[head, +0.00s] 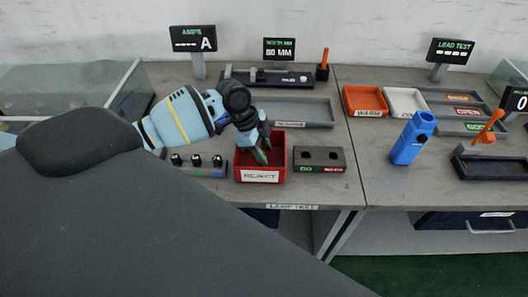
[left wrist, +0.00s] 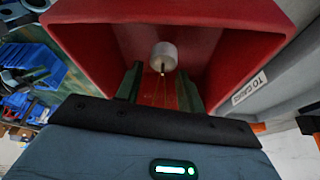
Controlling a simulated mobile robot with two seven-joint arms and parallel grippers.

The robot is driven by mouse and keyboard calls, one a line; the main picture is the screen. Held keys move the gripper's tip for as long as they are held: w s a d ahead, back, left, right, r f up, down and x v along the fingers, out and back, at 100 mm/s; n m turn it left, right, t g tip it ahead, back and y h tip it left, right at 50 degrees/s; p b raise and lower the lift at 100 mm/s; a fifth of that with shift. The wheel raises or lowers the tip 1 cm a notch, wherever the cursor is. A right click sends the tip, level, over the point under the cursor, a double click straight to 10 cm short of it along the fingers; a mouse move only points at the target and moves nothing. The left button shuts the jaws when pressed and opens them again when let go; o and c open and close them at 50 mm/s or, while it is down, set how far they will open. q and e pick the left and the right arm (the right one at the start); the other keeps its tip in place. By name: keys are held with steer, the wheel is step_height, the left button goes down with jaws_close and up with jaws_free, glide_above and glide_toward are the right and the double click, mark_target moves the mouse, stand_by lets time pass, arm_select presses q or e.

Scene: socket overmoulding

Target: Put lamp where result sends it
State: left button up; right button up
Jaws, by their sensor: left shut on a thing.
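The lamp (left wrist: 162,57) shows in the left wrist view as a small white cylinder with thin leads running back between my fingers. My left gripper (left wrist: 161,88) is shut on the lamp, with its dark green fingers on either side of the leads. The red reject bin (left wrist: 85,45) surrounds it, and the lamp is in front of the bin's inside. In the head view my left gripper (head: 258,150) reaches down into the red bin (head: 261,176). The lamp is hidden there. Whether it touches the bin floor I cannot tell. My right gripper is not in view.
A dark box with two holes (head: 318,160) stands right of the bin, and a rack of small dark parts (head: 197,162) stands left. Behind is a grey tray (head: 300,112). A blue device (head: 411,140) and orange tray (head: 365,100) are on the right table.

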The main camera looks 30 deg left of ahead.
arm_select(q)
steer(key=shift+f, duration=0.55)
steer(key=shift+f, duration=0.1)
steer(key=shift+f, duration=0.1)
steer(key=o, duration=0.9)
steer(key=shift+o, duration=0.2)
steer(key=shift+a+r, duration=0.1)
steer(key=shift+r, duration=0.3)
steer(key=v, duration=1.1)
steer(key=shift+r, duration=0.3)
